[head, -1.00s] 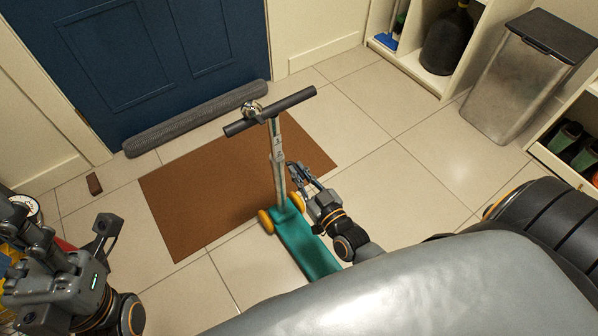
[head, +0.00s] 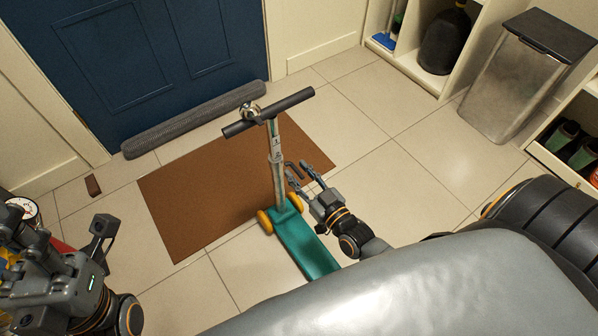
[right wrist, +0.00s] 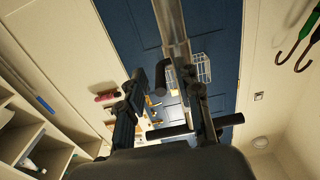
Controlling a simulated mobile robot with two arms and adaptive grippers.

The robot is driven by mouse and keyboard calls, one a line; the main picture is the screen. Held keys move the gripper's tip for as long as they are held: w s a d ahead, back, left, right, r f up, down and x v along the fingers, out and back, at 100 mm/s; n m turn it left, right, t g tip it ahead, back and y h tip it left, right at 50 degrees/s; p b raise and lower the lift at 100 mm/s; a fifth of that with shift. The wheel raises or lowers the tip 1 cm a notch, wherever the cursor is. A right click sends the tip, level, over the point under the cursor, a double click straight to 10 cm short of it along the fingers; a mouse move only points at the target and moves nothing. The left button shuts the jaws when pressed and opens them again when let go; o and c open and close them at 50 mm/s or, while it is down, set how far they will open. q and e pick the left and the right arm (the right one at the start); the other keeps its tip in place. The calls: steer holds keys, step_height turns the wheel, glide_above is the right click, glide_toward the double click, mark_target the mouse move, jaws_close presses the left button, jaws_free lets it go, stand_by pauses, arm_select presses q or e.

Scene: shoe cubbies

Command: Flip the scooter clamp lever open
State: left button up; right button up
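The scooter stands upright, with a teal deck (head: 306,249), yellow wheels, a dark handlebar (head: 290,103) and a silver stem (head: 279,185). The stem also shows in the right wrist view (right wrist: 174,32). A clamp collar (head: 275,152) sits midway up the stem. A dark curved piece beside the stem (right wrist: 161,78), seemingly the clamp lever, shows between the fingers in the right wrist view. My right gripper (head: 300,172) is open just right of the stem, its fingers (right wrist: 166,98) spread apart; contact with the lever cannot be told. My left gripper (head: 98,240) is at lower left, partly visible.
The scooter stands partly over a brown mat (head: 190,205) before a blue door (head: 130,60). A grey roll (head: 195,120) lies along the door. A bin (head: 525,80) and shoe cubbies (head: 562,168) are at right. Tiles right of the scooter are clear.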

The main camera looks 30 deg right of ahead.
steer(key=s+d, duration=0.1)
steer(key=s, duration=1)
steer(key=shift+s+d, duration=0.2)
steer(key=shift+d, duration=0.1)
